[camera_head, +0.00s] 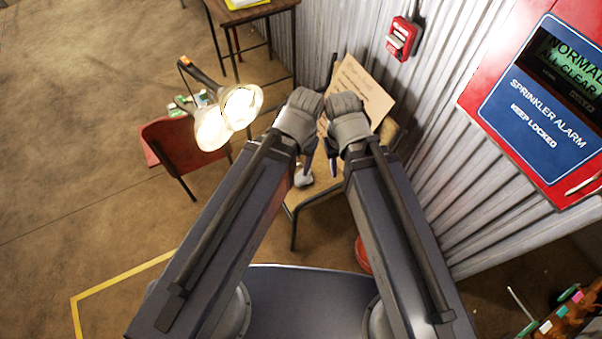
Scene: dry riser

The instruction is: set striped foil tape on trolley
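I cannot make out a striped foil tape or a trolley for certain. My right gripper (333,166) and my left gripper (307,166) hang close together at the ends of my two arms, over a tan-seated chair or small table (322,184). Only slim dark finger parts show below the grey wrists, so I cannot tell whether either is open or shut. A small whitish object (303,177) is on or near the tan seat below my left gripper; its kind is unclear. My wrists and forearms hide much of this area.
A tan cardboard sheet (362,91) stands behind my wrists. A red seat (181,145) and a lit twin lamp (240,105) are at left. A wooden table (250,12) is at the back. A corrugated wall (450,150) with a red alarm cabinet (500,70) bounds the right. Left floor is open.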

